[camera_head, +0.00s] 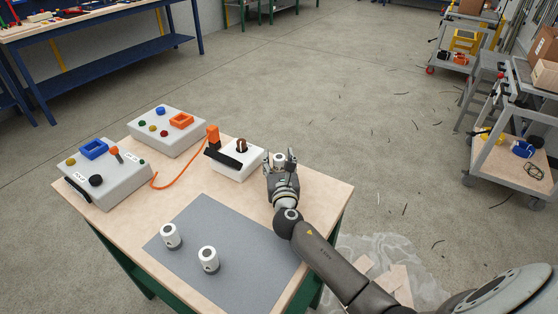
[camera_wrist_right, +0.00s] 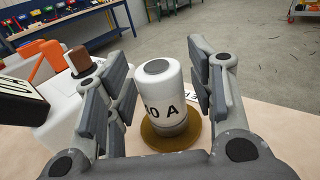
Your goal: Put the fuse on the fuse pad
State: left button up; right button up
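A white cylindrical fuse (camera_wrist_right: 160,95) with a grey end cap and "0 A" lettering stands upright on a round brown pad (camera_wrist_right: 184,140) in the right wrist view. Its top also shows in the head view (camera_head: 279,158). My right gripper (camera_head: 280,158) is at the table's far right part, with its fingers on either side of this fuse. In the wrist view the fingers (camera_wrist_right: 160,88) are apart, and a gap shows beside the fuse. Two other white fuses stand on the grey mat, one at the left (camera_head: 171,236) and one nearer (camera_head: 208,259). My left gripper is not in view.
A white box (camera_head: 236,170) with a black bar and a brown knob stands just left of my right gripper. An orange plug (camera_head: 212,134) with a cable is beside it. Two control boxes (camera_head: 118,186) (camera_head: 160,140) occupy the table's left side. The grey mat (camera_head: 225,220) is mostly clear.

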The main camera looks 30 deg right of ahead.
jog(key=shift+r, duration=0.2)
jog(key=v, duration=1.2)
dwell(0.4)
